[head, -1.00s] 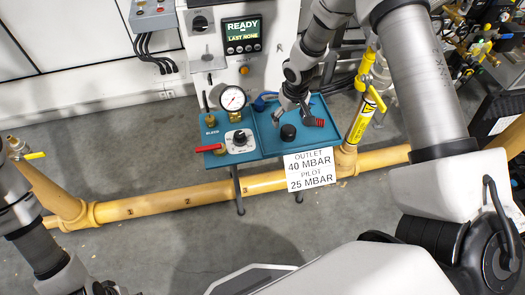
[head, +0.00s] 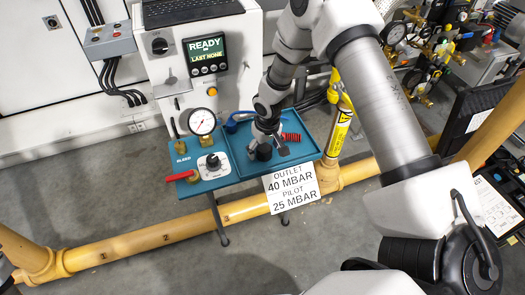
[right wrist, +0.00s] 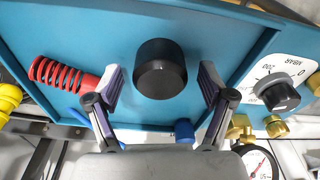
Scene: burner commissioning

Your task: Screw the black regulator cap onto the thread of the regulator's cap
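The black regulator cap (head: 264,152) stands on the floor of the blue tray (head: 300,155). It also shows in the right wrist view (right wrist: 160,70), centred between my right gripper's fingertips. My right gripper (head: 269,138) points down at the cap; in the wrist view it (right wrist: 161,80) is open, with a clear gap on both sides of the cap. I cannot tell how far the fingertips are above the tray floor. I cannot clearly make out the regulator's thread. My left gripper is out of view.
A red spring (head: 291,137) and a blue-handled tool (head: 237,119) lie in the tray near the gripper. Left of the tray, the panel carries a pressure gauge (head: 202,121), a black dial knob (head: 213,161) and a red lever (head: 180,176). A yellow pipe (head: 150,236) runs below.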

